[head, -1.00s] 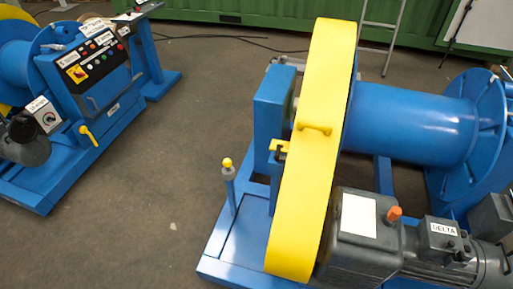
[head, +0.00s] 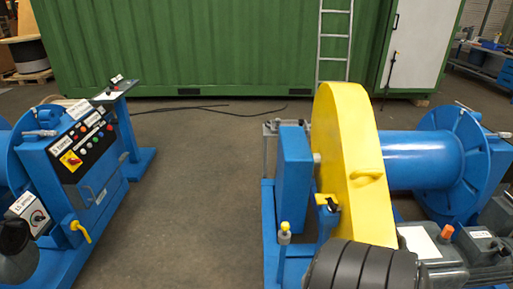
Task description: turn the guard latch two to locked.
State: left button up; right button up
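The yellow chain guard (head: 345,150) stands upright on the blue winch at the right, with a yellow handle (head: 367,175) on its face. A small yellow and black latch-like part (head: 327,203) sits at the guard's left edge, beside the blue bearing post (head: 293,180). I cannot read a number on it or tell whether it is locked. Neither of my grippers can be made out. A dark ribbed shape (head: 362,270) at the bottom, perhaps part of my arm, hides the guard's lower end.
A yellow-tipped post (head: 285,232) stands left of the guard. A grey motor (head: 465,250) with an orange cap is at the right. A blue control console (head: 88,160) stands at the left. The floor between (head: 195,200) is clear. A green container (head: 200,50) and a ladder are behind.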

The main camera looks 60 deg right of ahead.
aim_at(332, 207)
jog(key=i+j+z, duration=0.1)
jog(key=i, duration=0.4)
jog(key=i+j, duration=0.4)
jog(key=i+l+z, duration=0.2)
jog(key=i+z, duration=0.25)
jog(key=i+l+z, duration=0.1)
jog(key=i+z, duration=0.15)
jog(key=z, duration=0.15)
jog(key=i+z, duration=0.45)
jog(key=i+j+z, duration=0.15)
jog(key=z, duration=0.3)
jog(key=i+z, duration=0.2)
jog(key=z, duration=0.2)
jog(key=i+z, duration=0.2)
jog(key=z, duration=0.25)
jog(key=i+z, duration=0.2)
jog(key=z, duration=0.2)
jog(key=i+j+z, duration=0.2)
jog(key=z, duration=0.25)
jog(key=i+j+z, duration=0.15)
jog(key=z, duration=0.25)
